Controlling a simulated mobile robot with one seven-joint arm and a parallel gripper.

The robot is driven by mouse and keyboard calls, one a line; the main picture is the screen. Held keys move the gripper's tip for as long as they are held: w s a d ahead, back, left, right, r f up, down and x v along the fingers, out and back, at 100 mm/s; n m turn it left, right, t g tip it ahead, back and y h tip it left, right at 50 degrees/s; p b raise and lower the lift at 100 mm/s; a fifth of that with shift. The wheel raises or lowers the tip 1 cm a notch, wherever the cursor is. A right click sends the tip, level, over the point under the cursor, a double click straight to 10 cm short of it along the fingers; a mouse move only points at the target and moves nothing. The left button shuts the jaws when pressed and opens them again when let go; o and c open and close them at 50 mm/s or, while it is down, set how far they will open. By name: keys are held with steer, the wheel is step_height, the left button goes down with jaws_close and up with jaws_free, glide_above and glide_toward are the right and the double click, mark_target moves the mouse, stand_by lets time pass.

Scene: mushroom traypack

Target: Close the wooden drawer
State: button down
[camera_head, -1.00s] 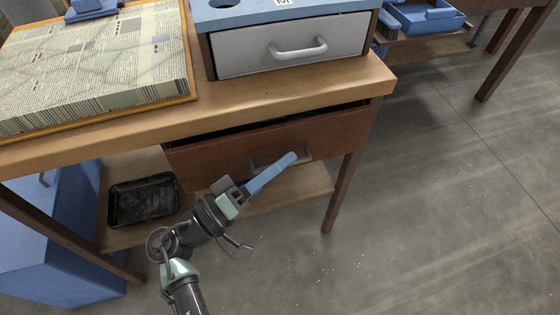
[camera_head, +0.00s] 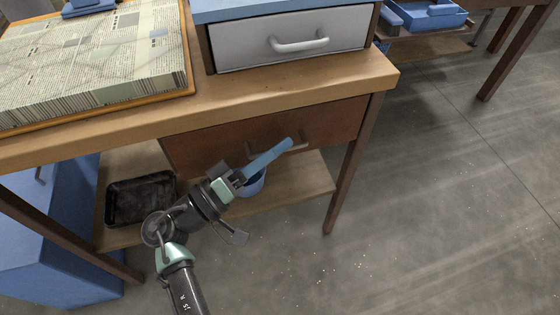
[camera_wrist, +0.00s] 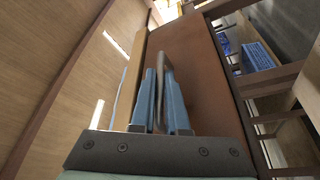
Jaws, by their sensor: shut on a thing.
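The brown wooden drawer (camera_head: 330,122) sits under the tabletop, its front close up against the table's underside edge, with no open gap visible above it in the head view. Its front also shows as a brown panel in the wrist view (camera_wrist: 200,65). Its handle (camera_head: 300,147) is partly hidden behind my blue fingers. My gripper (camera_head: 288,143) is at the drawer front, and its two blue fingers are shut on the handle, which shows between them in the wrist view (camera_wrist: 166,72).
The wooden tabletop (camera_head: 300,87) overhangs the drawer, with a grey-fronted drawer unit (camera_head: 290,47) on it. A black tray (camera_head: 140,200) and a blue bowl (camera_head: 252,183) are on the lower shelf (camera_head: 310,180). A table leg (camera_head: 350,180) stands right of my gripper; the floor beyond is clear.

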steer(key=shift+w+a+f+b, duration=0.15)
steer(key=shift+w+a+b, duration=0.2)
steer(key=shift+w, duration=0.45)
steer(key=shift+r, duration=0.2)
steer(key=c, duration=1.2)
jaws_free()
steer(key=shift+w+f, duration=0.1)
steer(key=p+v, duration=0.2)
steer(key=v, duration=1.1)
